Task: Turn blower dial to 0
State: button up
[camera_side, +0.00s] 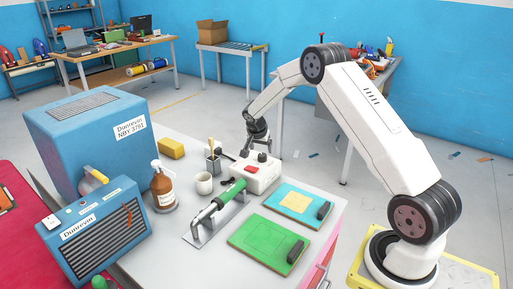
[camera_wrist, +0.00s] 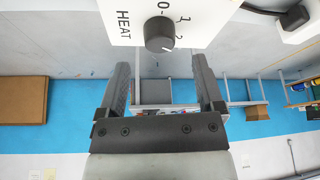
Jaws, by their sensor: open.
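My gripper (camera_side: 259,138) is open and empty, pointing down over a white control box (camera_side: 253,181) on the grey table. The box has two dark knobs (camera_side: 262,157) and a red switch (camera_side: 253,169). In the wrist view, my gripper (camera_wrist: 161,62) has its two fingers apart. Beyond the fingertips is a dark round dial (camera_wrist: 159,33) on a white panel (camera_wrist: 122,22) marked HEAT, with 0, 1 and 2 around it. A small pale mark shows at the dial's lower right. No dial labelled blower is readable in either view.
A green-handled tool (camera_side: 231,193) on a metal stand lies before the box. A white cup (camera_side: 204,183), pen holder (camera_side: 213,163) and brown pump bottle (camera_side: 162,188) stand left. Green (camera_side: 256,251) and blue (camera_side: 284,199) boards lie in front. Blue machines (camera_side: 90,150) crowd the left.

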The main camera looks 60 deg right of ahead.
aim_at(262, 154)
jog(key=shift+x, duration=2.1)
grip_shut()
